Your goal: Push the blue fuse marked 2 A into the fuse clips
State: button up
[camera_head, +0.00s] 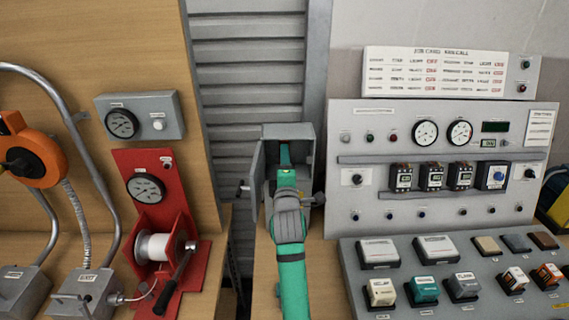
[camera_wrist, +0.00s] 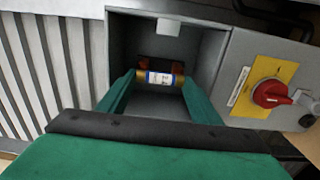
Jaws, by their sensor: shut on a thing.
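The fuse (camera_wrist: 160,77) has brass-coloured end caps and a white and blue label whose marking is too small to read. It lies crosswise between the two green fingertips of my gripper (camera_wrist: 158,84), which is shut on it. Dark reddish fuse clips (camera_wrist: 147,64) show right behind the fuse at the back of the grey box (camera_wrist: 216,52). I cannot tell whether the fuse touches or sits in them. In the head view my gripper (camera_head: 285,158) reaches into the open box (camera_head: 303,131), and my arm hides the fuse and clips.
The box's open door (camera_wrist: 240,88) carries a red rotary handle (camera_wrist: 270,93) on a yellow plate, close beside my gripper. A red winch stand (camera_head: 143,175) stands at left. A grey control panel (camera_head: 400,206) and a sloped tray of blocks (camera_head: 355,262) are at right.

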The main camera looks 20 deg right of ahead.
jog(key=shift+w+d, duration=0.15)
jog(key=shift+w, duration=0.5)
dwell(0.3)
jog(key=o, duration=1.1)
jog(key=shift+s, duration=0.1)
jog(key=v, duration=1)
jog(key=shift+s, duration=0.35)
